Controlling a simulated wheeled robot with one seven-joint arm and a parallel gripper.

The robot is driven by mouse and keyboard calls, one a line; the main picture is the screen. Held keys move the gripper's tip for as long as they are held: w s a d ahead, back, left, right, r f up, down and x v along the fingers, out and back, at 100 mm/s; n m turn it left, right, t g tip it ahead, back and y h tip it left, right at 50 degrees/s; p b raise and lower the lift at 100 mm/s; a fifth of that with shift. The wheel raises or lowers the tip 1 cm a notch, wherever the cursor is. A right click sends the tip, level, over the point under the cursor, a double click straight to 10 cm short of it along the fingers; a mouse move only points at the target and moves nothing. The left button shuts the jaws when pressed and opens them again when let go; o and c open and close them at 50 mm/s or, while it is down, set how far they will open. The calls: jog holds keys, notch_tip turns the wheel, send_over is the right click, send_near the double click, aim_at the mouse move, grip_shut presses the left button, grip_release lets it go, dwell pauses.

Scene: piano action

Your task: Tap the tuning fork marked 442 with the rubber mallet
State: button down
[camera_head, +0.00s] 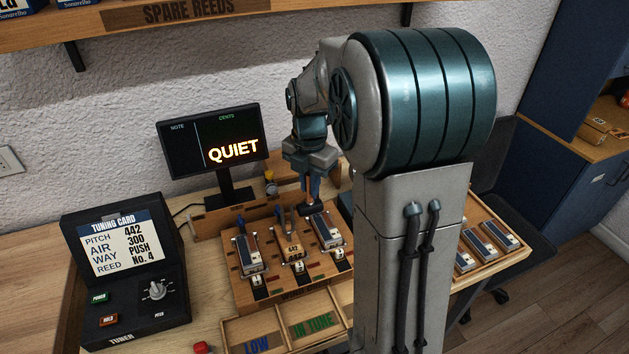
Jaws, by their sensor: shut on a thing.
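My gripper (314,187) is above the back of the rack, behind and slightly right of the fork. Its fingers are shut on what looks like the rubber mallet (308,209), whose dark head shows just below the fingertips. The head appears apart from the fork. The mallet's handle is mostly hidden by the gripper.
Metal reed pieces (247,254) and (327,230) flank the fork on the rack (290,288). A monitor (210,140) reading QUIET stands behind. A tuner box (125,280) with a tuning card is left. LOW and IN TUNE bins (312,322) lie in front.

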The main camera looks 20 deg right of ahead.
jog(key=shift+a, duration=0.7)
jog(key=d, duration=0.4)
jog(key=shift+d, duration=0.15)
jog(key=r+p, duration=0.1)
jog(key=d+r+p, duration=0.1)
jog(key=r, duration=0.1)
jog(key=d+r+p, duration=0.1)
jog(key=r+p, duration=0.1)
dwell(4.2)
